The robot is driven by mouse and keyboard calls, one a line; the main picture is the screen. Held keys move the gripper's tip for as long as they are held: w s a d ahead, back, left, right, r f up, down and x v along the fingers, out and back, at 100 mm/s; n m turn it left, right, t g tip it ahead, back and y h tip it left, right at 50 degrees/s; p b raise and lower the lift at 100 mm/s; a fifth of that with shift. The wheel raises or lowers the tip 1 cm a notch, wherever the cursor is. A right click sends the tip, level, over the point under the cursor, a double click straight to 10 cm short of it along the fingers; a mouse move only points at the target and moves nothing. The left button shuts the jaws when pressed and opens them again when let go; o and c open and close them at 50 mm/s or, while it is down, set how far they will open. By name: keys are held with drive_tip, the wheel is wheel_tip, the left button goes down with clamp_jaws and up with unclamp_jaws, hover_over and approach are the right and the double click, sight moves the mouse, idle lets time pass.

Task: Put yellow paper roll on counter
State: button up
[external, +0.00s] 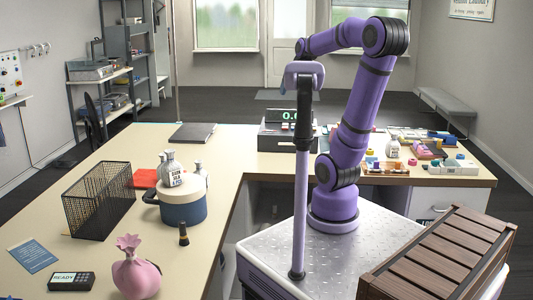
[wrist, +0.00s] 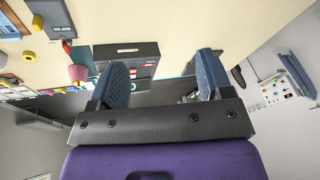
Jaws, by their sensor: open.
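My gripper (wrist: 161,62) is open and empty, with its two blue ridged fingers wide apart in the wrist view. In the external view my arm is raised over the near side of the counter, and its fingers are hard to make out. A small round yellow thing (wrist: 27,55) lies on the pale counter (wrist: 200,25) in the wrist view, apart from my gripper; it may be the yellow paper roll, but it is too small to be sure. The counter (external: 225,143) shows bare cream surface between its objects in the external view.
A cash register (external: 287,138) stands at the back middle. Several small items and a white bottle (external: 393,148) crowd the right wing. A slatted wooden crate (external: 440,255) is at front right.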

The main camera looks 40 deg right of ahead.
drive_tip(key=s+a+f+n+t, duration=0.1)
drive_tip(key=s+a+f+n, duration=0.2)
drive_tip(key=s+a, duration=0.5)
drive_tip(key=shift+s+f+n+h, duration=0.15)
drive_tip(key=shift+s+n+h, duration=0.15)
drive_tip(key=shift+s+n, duration=0.8)
